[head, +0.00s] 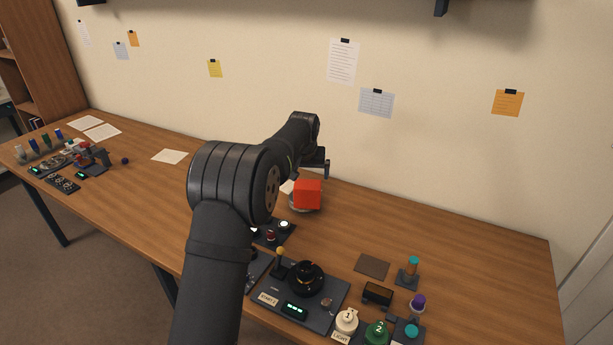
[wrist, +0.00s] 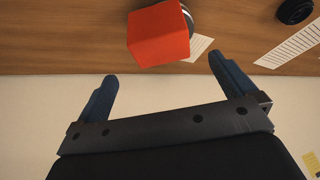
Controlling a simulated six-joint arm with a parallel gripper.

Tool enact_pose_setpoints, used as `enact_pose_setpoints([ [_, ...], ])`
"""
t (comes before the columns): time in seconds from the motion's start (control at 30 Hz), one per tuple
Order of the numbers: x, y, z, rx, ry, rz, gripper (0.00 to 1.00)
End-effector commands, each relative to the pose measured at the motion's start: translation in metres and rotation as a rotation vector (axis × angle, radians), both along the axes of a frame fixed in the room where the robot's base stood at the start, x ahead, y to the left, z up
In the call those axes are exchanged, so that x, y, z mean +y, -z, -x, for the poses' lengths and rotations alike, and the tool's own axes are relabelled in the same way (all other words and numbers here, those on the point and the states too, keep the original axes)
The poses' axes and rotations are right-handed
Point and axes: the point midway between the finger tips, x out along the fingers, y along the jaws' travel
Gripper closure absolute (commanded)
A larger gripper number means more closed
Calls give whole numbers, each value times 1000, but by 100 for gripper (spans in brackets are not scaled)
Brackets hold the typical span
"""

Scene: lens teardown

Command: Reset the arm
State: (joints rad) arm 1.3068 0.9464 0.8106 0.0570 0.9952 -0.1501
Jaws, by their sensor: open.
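My gripper (wrist: 162,88) shows in the wrist view with its two blue-grey fingers spread wide and nothing between them. In the head view my arm reaches from the bottom edge up over the table, and its end is near the back edge, partly hidden behind the arm links. A red cube (head: 307,195) sits just below the gripper in the head view, on or over a pale round base. The cube (wrist: 158,34) also shows in the wrist view, beyond the fingertips and apart from them.
The wooden table (head: 450,255) has free room right of the red cube. A dark panel (head: 325,303) with a black round part stands at the front, with numbered pieces, a dark mat (head: 372,266) and small coloured parts beside it. More devices stand far left. The wall is close behind.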

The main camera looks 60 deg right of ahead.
Motion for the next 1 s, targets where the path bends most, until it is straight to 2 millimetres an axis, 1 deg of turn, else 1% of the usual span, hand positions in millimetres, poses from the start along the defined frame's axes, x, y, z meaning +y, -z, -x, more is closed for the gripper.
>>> enact_pose_setpoints([
  [0.23, 0, 0, 0, 0, 0, 0, 0],
  [0.37, -2, 6, -1, 0, 0, -1, 0],
  [0.53, -10, 27, -4, 1, 0, -2, 0],
  [1.0, -39, 105, -16, 1, 0, -2, 0],
])
